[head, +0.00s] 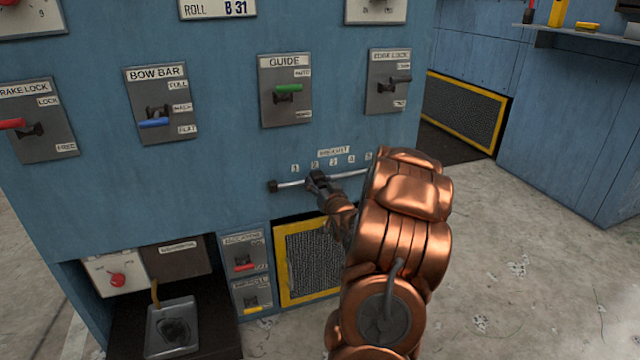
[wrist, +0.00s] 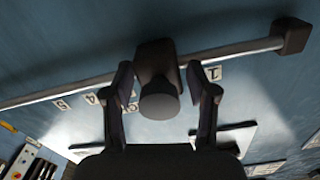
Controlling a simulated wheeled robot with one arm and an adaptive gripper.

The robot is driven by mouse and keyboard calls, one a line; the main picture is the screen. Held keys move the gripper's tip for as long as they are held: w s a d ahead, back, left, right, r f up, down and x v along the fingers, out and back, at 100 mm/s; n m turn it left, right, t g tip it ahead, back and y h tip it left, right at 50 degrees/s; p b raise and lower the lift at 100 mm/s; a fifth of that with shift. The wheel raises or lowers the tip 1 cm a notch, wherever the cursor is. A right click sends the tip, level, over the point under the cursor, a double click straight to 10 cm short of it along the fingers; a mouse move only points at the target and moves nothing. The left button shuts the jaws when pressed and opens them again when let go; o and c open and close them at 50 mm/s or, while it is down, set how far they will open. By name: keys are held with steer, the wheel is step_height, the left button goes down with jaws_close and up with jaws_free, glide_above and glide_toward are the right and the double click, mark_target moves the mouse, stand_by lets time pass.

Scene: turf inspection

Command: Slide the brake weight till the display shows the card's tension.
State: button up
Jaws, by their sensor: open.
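The brake weight (wrist: 155,60) is a dark block with a round knob (wrist: 160,100), on a thin metal rod (head: 292,184) across the blue panel. In the head view my gripper (head: 320,184) is at the weight, near the second mark of a numbered scale (head: 333,163), and mostly hides it. In the wrist view my gripper (wrist: 159,78) is open, with one finger on each side of the knob. I cannot tell whether either finger touches it. A plate reading "ROLL B 31" (head: 217,8) is cut off at the top. I make out no tension display or tension figure.
Levers labelled BOW BAR (head: 157,110), GUIDE (head: 286,92) and EDGE LOCK (head: 389,82) sit above the rod. A dark end stop (head: 272,186) closes the rod's left end. Below are a yellow-framed mesh (head: 312,262) and small switches (head: 245,265). Open floor (head: 520,240) lies right.

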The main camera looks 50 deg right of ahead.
steer(key=v, duration=0.7)
steer(key=shift+s+a, duration=0.15)
steer(key=shift+s, duration=0.05)
stand_by(0.3)
